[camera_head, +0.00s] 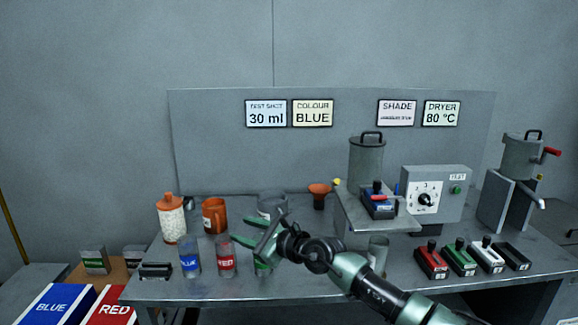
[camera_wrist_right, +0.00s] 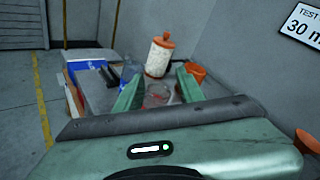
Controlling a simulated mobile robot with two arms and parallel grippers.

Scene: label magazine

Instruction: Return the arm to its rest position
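My right arm (camera_head: 362,283) reaches in from the lower right of the head view, over the front of the bench. Its right gripper (camera_head: 244,231) points left, above the jars at the front left. In the right wrist view the two green fingers (camera_wrist_right: 159,84) stand wide apart with nothing held between them. The red-labelled jar (camera_head: 226,258) shows beyond the gap there (camera_wrist_right: 157,96). A green-labelled jar (camera_head: 262,266) is partly hidden behind the gripper. My left gripper is in neither view.
A clear glass (camera_head: 377,254) stands close behind my arm. The dial box (camera_head: 437,194) and several coloured switch blocks (camera_head: 431,262) are at right. Space above the bench is open.

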